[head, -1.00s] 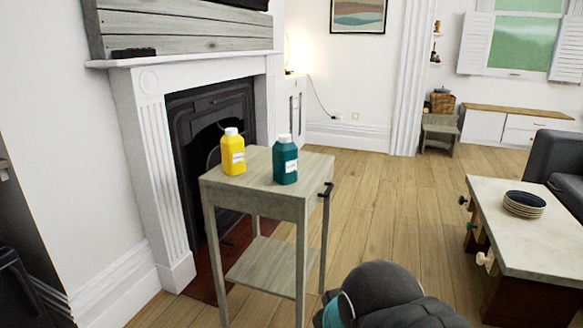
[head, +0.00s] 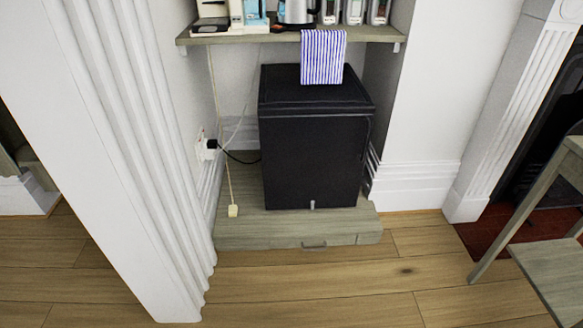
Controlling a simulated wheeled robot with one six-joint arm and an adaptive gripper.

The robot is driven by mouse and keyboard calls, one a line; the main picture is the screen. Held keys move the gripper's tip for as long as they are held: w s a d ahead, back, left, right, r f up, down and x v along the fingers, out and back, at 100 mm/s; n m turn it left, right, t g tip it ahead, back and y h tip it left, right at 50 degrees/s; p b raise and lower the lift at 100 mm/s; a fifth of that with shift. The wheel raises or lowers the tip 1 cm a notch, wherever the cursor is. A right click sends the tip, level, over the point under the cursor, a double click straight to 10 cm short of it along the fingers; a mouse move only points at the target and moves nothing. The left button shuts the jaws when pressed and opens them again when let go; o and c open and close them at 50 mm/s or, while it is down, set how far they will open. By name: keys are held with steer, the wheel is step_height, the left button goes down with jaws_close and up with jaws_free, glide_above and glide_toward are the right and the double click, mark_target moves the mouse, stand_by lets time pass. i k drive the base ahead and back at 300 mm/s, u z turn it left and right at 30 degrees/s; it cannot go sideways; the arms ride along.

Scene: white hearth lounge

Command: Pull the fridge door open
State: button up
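A small black fridge (head: 312,160) stands in an alcove in the middle of the head view. Its front door faces me and looks shut. A small light mark (head: 312,205) shows at the bottom of the door. No clear handle can be made out. My gripper is not in view.
The fridge stands on a low wooden plinth (head: 235,236) with a small dark handle (head: 314,245) on its front. A shelf (head: 380,34) above holds appliances and a striped towel (head: 322,57). A fluted white column (head: 150,180) stands at left, a wooden side table (head: 545,190) at right. The floor (head: 330,290) in front is clear.

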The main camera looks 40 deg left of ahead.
mark_target(318, 152)
steer(key=u, duration=0.75)
steer(key=k, duration=0.3)
steer(key=u, duration=0.85)
steer(key=i, duration=0.4)
steer(key=k, duration=0.65)
steer(key=u, duration=0.25)
steer(key=i, duration=1.25)
steer(key=z, duration=0.85)
